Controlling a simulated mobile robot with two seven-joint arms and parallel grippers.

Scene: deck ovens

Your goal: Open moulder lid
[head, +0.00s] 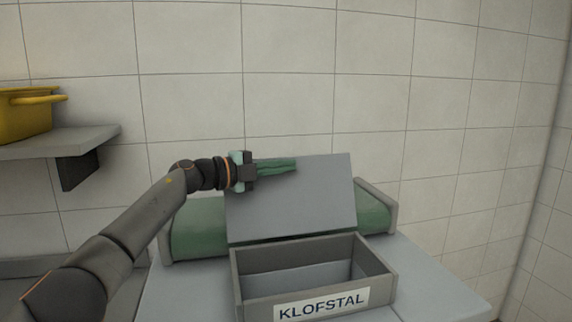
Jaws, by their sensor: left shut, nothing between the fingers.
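The moulder (205,228) stands on a light table, with a green body and grey end plates. Its flat grey lid (295,205) is tilted up steeply behind an open grey box section with a KLOFSTAL label (322,304). My left gripper (296,165) comes in from the left and lies across the upper left part of the lid, its green fingers pointing right. The fingers are shut with nothing between them. Whether they touch the lid is unclear. My right gripper is not in view.
A grey wall shelf (70,140) at the left holds a yellow container (24,116). A white tiled wall closes off the back and right. The table top (435,285) is clear to the right of the moulder.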

